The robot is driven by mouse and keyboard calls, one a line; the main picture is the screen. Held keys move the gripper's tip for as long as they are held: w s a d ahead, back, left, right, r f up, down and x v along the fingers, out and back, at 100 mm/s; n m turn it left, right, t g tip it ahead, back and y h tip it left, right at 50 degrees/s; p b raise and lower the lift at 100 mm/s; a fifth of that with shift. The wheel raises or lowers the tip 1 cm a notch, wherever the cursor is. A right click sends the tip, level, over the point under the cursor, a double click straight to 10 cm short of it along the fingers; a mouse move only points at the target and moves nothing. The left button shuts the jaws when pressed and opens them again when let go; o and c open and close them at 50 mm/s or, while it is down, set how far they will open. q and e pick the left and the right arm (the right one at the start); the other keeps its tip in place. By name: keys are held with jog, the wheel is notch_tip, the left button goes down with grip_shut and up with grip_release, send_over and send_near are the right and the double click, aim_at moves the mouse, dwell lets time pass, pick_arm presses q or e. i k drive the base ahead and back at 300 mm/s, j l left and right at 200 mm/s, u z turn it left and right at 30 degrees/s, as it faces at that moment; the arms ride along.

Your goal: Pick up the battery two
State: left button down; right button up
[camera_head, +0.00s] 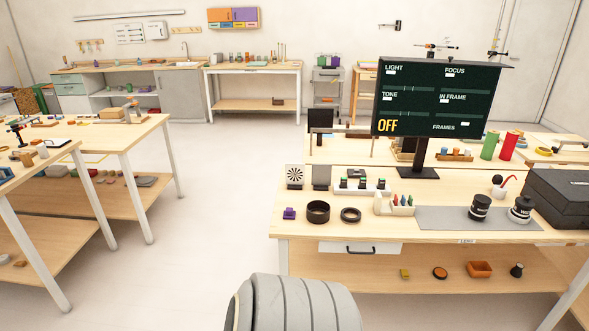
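I cannot pick out battery two with certainty. On the near right table (290,222), a white holder (372,192) carries a row of small dark upright pieces with green tops (362,183), too small to identify. In front of it, a pale holder (402,209) carries several small coloured pieces. Neither my left nor my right gripper is in view. A grey rounded part at the bottom middle hides some floor.
A black lens ring (318,212), a thinner ring (351,215) and a purple piece (289,213) sit near the table's front left. A monitor (436,100) stands behind. A black case (560,198) is at right. The floor at left (205,215) is clear.

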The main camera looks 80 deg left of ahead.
aim_at(363, 182)
jog(key=u, duration=2.2)
jog(key=i+j, duration=0.25)
jog(key=j+u, duration=0.05)
